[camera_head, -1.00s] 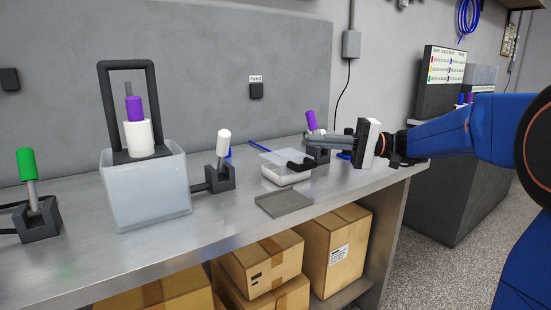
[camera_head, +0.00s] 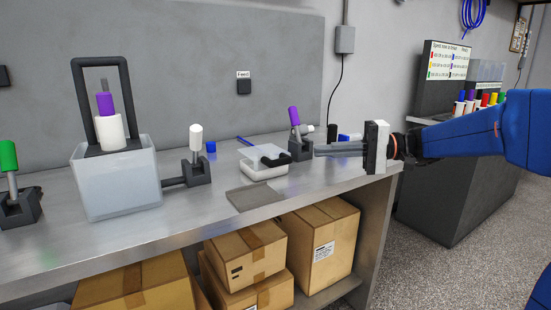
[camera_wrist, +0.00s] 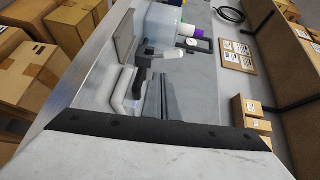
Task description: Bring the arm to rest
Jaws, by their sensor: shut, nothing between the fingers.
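My blue arm (camera_head: 465,136) reaches in from the right in the head view. My gripper (camera_head: 318,151) points left above the right end of the steel bench (camera_head: 208,219), its fingers together with nothing between them. The gripper (camera_wrist: 160,80) also shows in the wrist view, pointing along the bench. Left of the fingertips in the head view stand a purple-topped lever (camera_head: 295,118) and a small white device with a black handle (camera_head: 264,168). I cannot tell whether the fingers touch the lever's base.
Cardboard boxes (camera_head: 247,252) sit under the bench.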

